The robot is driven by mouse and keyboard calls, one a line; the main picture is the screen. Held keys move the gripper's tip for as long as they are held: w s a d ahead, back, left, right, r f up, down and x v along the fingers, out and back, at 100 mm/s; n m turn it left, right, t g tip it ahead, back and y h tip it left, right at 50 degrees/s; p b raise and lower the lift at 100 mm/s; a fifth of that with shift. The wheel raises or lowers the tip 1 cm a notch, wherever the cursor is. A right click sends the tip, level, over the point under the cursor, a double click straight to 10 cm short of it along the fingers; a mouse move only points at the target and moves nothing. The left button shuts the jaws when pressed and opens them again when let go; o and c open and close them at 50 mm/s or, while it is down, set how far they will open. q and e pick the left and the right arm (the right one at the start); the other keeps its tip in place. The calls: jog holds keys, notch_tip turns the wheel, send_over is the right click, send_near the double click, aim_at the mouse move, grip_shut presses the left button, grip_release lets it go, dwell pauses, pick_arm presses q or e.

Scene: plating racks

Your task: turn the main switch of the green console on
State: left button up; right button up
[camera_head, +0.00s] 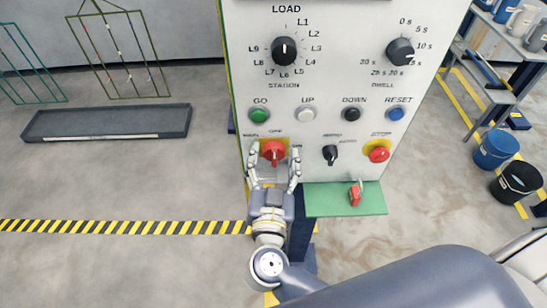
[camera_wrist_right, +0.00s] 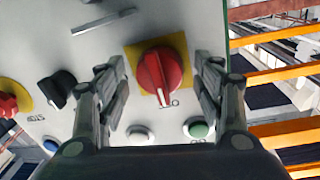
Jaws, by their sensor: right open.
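The green console (camera_head: 235,90) has a pale front panel with green edges. Its main switch (camera_head: 273,152) is a red rotary knob on a yellow plate at the panel's lower left; its grip bar stands roughly upright. The switch also shows in the right wrist view (camera_wrist_right: 162,74), where its bar points at a small label I cannot read surely. My right gripper (camera_head: 274,160) is open, with one finger on each side of the knob. In the wrist view, gaps show between both fingers (camera_wrist_right: 161,80) and the knob. My left gripper is not in view.
Close to the knob are the green GO button (camera_head: 259,114), the white UP button (camera_head: 306,113) and a black selector (camera_head: 330,154). A red emergency button (camera_head: 379,152) is farther right. A green shelf (camera_head: 330,200) with a red item (camera_head: 355,194) juts out below.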

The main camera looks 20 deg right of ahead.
jog(key=shift+c, duration=0.5)
jog(key=c, duration=1)
jog(key=shift+o, duration=0.2)
